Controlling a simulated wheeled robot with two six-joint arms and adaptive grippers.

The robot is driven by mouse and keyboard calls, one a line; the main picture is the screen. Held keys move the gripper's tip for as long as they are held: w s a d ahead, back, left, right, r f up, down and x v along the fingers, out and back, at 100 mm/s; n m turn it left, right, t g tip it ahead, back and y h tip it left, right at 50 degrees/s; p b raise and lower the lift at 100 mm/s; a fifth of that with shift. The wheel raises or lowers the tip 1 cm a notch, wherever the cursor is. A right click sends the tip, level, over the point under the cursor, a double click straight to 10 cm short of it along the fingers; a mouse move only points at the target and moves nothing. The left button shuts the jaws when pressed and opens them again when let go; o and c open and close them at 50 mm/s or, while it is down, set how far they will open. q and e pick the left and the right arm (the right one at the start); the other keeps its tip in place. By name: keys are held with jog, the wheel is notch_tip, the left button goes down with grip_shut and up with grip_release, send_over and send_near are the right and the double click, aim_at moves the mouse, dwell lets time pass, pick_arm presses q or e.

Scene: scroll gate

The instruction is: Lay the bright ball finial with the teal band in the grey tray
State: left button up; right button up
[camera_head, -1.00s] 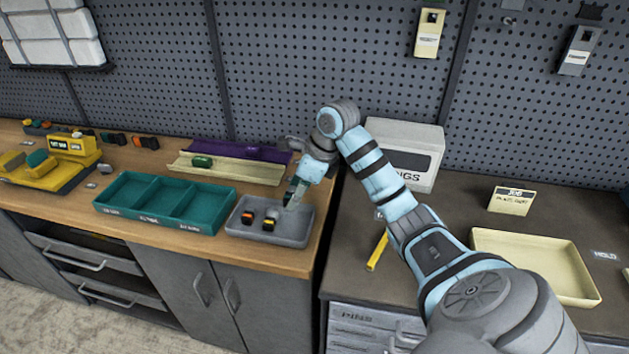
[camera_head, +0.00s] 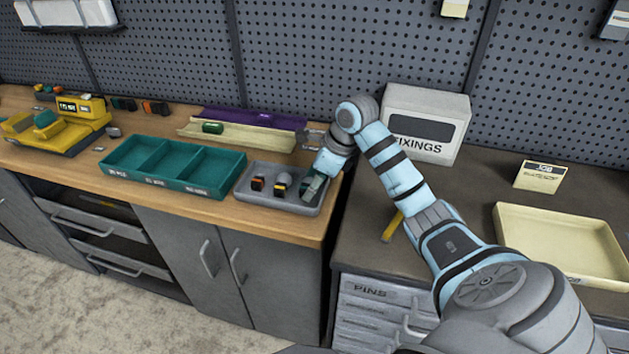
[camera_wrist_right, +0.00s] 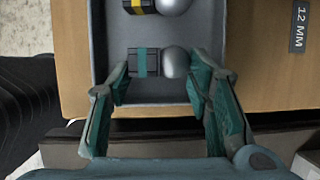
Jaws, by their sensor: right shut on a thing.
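The ball finial with the teal band (camera_wrist_right: 146,62) is between the fingers of my right gripper (camera_wrist_right: 160,82), which is shut on it. Its dark banded body is on the left and its bright ball on the right in the right wrist view. It is low inside the grey tray (camera_wrist_right: 99,40); I cannot tell whether it touches the floor. In the head view my right gripper (camera_head: 313,188) is at the right end of the grey tray (camera_head: 284,206), and hides the finial. My left gripper is not in view.
In the tray are an orange-banded piece (camera_head: 257,184) and a yellow-banded one (camera_head: 279,188); the yellow-banded piece with a ball (camera_wrist_right: 140,6) is close in the wrist view. A teal compartment tray (camera_head: 172,185) stands left. A cream tray (camera_head: 555,276) lies far right.

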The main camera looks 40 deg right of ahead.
jog(key=shift+f+b, duration=0.4)
jog(key=shift+f, duration=0.15)
dwell(0.4)
jog(key=o, duration=1.4)
jog(key=v, duration=1.2)
jog(key=shift+w, duration=0.1)
